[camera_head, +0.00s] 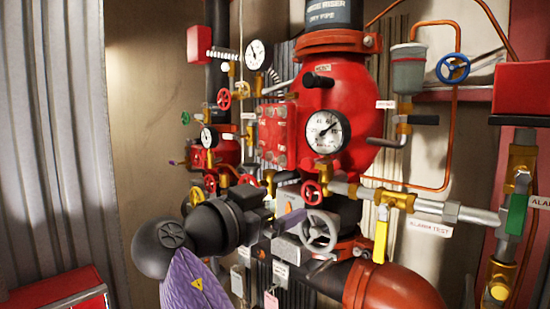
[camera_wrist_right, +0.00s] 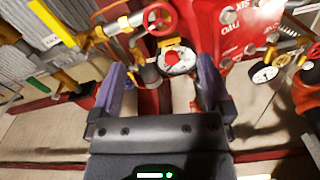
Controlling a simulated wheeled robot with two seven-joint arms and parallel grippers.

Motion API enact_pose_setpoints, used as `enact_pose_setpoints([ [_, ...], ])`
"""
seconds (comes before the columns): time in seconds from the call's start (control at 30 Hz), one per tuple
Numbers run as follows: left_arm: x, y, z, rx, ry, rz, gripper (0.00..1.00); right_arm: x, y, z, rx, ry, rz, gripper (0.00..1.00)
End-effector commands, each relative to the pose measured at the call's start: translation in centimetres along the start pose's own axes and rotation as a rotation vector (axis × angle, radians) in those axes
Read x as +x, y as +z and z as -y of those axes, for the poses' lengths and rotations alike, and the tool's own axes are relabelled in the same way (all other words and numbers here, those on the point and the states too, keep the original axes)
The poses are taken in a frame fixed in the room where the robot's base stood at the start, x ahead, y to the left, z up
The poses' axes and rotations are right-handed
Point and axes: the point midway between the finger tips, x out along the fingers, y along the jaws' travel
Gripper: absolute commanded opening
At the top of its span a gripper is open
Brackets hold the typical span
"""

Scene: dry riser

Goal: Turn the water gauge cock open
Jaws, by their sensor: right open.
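A large white-faced gauge (camera_head: 325,132) sits on the red valve body (camera_head: 345,95), with a small brass cock (camera_head: 323,171) just below it. A smaller gauge (camera_head: 208,137) with brass fittings is at the left, and another gauge (camera_head: 257,53) is higher up. Which one is the water gauge is not legible. My right gripper (camera_head: 278,217) is left of the grey handwheel (camera_head: 320,231), low in front of the riser. In the right wrist view my right gripper (camera_wrist_right: 160,90) is open and empty, its purple fingers either side of a gauge (camera_wrist_right: 178,61) farther off. My left gripper is out of view.
A small red handwheel (camera_head: 312,191) is close under the large gauge. The alarm test pipe (camera_head: 460,213) with a yellow lever (camera_head: 380,240) runs to the right. A red box (camera_head: 65,295) stands low at the left. Corrugated metal (camera_head: 50,140) lines the left side.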

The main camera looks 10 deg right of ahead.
Motion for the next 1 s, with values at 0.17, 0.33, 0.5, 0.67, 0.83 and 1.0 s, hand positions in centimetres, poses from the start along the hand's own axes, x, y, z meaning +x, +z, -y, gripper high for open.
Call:
enact_pose_setpoints([
  [0.17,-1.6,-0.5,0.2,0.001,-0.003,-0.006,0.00,3.4,-0.3,0.0,0.000,0.006,0.003,1.00],
  [0.33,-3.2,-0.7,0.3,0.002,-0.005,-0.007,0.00,7.2,-0.2,0.0,-0.002,0.004,0.003,1.00],
  [0.5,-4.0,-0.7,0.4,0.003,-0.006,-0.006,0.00,9.3,0.0,0.0,-0.003,0.002,0.001,1.00],
  [0.67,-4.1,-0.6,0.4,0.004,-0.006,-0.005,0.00,9.8,0.2,-0.1,-0.002,0.000,0.001,1.00],
  [0.83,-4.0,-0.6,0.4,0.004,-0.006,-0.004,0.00,9.8,0.3,-0.1,-0.002,0.000,0.001,0.98],
  [1.0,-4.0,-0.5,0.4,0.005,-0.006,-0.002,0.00,9.7,0.2,-0.1,-0.003,0.000,0.001,0.62],
])
